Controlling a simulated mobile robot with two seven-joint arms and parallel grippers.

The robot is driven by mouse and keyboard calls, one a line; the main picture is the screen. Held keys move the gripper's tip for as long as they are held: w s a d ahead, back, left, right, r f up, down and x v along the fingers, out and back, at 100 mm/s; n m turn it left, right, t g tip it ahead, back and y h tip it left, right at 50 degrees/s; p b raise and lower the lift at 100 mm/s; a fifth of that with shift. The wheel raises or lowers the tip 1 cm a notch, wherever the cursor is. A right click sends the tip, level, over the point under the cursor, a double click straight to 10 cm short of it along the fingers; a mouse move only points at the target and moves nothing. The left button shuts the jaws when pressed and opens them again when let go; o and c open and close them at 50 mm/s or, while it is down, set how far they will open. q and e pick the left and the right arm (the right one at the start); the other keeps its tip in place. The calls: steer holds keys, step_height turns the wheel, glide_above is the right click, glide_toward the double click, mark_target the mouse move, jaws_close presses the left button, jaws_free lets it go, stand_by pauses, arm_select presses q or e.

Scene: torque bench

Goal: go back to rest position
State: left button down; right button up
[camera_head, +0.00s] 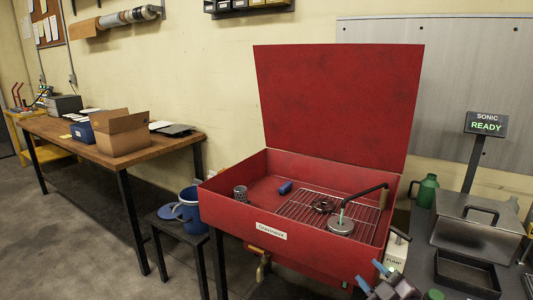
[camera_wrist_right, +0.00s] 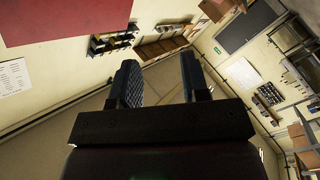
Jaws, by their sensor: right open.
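My right gripper (camera_head: 371,276) shows at the bottom edge of the head view, in front of the red parts washer (camera_head: 330,255). Its two blue-grey fingers are apart with nothing between them. In the right wrist view the same gripper (camera_wrist_right: 160,85) is open and empty, facing the room and wall. My left gripper is in neither view.
The washer lid (camera_head: 335,105) stands open. Inside are a wire rack (camera_head: 300,207), a round metal part (camera_head: 341,226) and a blue item (camera_head: 286,188). A grey bench with a black tray (camera_head: 467,272) is at right. A blue bucket (camera_head: 187,209) sits on a stool at left.

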steer(key=s+d+f+m+g+h, duration=0.1)
steer(key=s+f+m+g+h, duration=0.1)
steer(key=s+f, duration=0.4)
steer(key=s+d+f+m+g+h+p, duration=0.1)
steer(key=s+f+m, duration=0.4)
steer(key=s, duration=0.8)
steer(key=s+d+f+m+g+h, duration=0.2)
steer(key=s+f+m+g, duration=0.1)
steer(key=s+f, duration=0.6)
steer(key=shift+s+f+m+h+p, duration=0.2)
steer(key=shift+s+m+h+p, duration=0.2)
steer(key=shift+m, duration=0.2)
steer(key=shift+a, duration=0.1)
